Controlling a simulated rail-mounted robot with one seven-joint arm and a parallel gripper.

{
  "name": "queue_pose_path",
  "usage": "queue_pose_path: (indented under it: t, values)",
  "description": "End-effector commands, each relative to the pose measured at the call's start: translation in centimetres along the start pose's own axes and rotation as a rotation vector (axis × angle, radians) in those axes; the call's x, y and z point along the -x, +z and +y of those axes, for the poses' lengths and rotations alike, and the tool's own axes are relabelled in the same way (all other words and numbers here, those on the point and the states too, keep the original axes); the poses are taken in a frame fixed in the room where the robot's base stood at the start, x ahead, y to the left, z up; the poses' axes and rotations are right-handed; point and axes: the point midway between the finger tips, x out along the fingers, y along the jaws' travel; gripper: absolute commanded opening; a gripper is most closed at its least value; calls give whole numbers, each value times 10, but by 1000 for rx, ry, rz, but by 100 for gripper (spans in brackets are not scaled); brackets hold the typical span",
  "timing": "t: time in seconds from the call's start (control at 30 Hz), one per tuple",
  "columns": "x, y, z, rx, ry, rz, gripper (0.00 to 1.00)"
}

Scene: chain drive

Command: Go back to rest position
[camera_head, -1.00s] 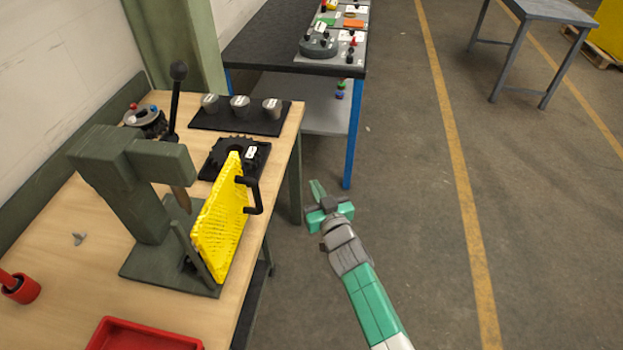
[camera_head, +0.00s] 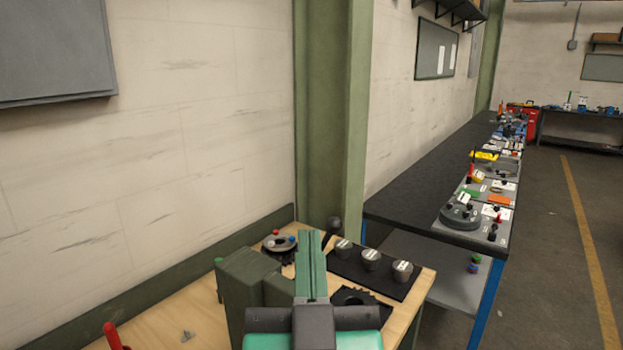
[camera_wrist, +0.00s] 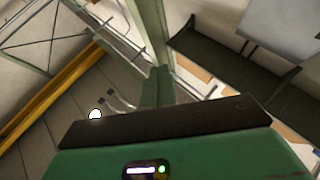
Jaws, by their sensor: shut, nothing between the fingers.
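My gripper (camera_head: 312,240) stands at the bottom centre of the head view, in front of the wooden bench (camera_head: 165,325). Its green fingers are together, empty, and point upward in the picture. In the wrist view the shut fingers (camera_wrist: 158,85) show at the centre, against the ceiling beams and walls. The dark palm and green body of the gripper fill the lower part of that view. My gripper hides part of the green press (camera_head: 245,285) and part of the bench behind it.
A black-topped table (camera_head: 400,205) with parts stands beyond. Open floor (camera_head: 555,265) lies at right.

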Motion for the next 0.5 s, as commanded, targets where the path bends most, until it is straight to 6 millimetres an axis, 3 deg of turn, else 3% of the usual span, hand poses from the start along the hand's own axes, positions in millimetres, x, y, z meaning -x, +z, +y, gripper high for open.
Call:
queue_pose_path:
  t: [0.03, 0.2, 0.3, 0.5]
  values:
    - [16, -26, -4, 0, 1, 28, 0]
    - [76, -95, -5, 18, 26, 94, 0]
    - [48, -136, -4, 20, 28, 86, 0]
    - [12, -199, -5, 15, 25, 87, 0]
